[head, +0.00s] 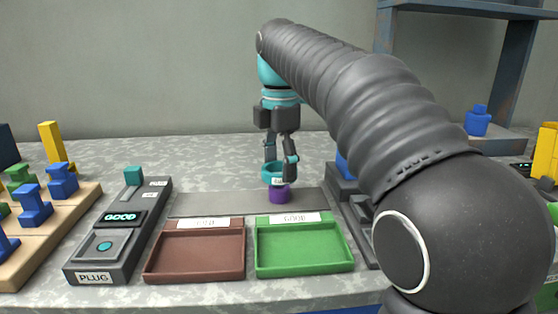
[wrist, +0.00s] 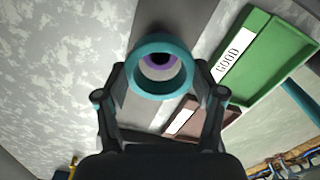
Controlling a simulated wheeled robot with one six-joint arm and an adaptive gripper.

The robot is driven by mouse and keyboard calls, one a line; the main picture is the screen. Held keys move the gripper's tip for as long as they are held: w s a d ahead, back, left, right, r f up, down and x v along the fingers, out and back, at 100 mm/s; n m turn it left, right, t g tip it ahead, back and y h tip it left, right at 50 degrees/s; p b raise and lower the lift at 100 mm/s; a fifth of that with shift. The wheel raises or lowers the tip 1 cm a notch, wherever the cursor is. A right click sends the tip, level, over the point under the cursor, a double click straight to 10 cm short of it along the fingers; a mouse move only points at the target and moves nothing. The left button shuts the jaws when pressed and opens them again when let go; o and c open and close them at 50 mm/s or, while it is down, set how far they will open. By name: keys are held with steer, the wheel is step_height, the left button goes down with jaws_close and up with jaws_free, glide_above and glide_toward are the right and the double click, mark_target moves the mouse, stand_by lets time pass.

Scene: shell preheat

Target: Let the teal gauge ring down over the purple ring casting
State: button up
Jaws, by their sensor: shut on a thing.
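My gripper (head: 281,160) is shut on the teal gauge ring (head: 270,172), its fingers on either side of the ring. In the wrist view the teal gauge ring (wrist: 135,84) sits between the fingertips (wrist: 162,90). The purple ring casting (head: 279,194) stands upright on a grey strip, directly below the gauge ring in the head view. In the wrist view the purple ring casting (wrist: 159,66) shows through the gauge ring's opening, set toward its upper part. Whether the two rings touch I cannot tell.
A green tray (head: 304,268) labelled GOOD and a brown tray (head: 195,274) lie in front of the grey strip (head: 225,204). A PLUG gauge box (head: 118,243) stands left. A wooden board (head: 84,200) with blue and green parts is at far left. Dark fixtures stand right, partly behind my arm.

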mark_target(279, 184)
steer(key=shift+f+b, duration=1.3)
steer(key=shift+f, duration=1.1)
steer(key=shift+p, duration=0.3)
steer(key=o, duration=1.3)
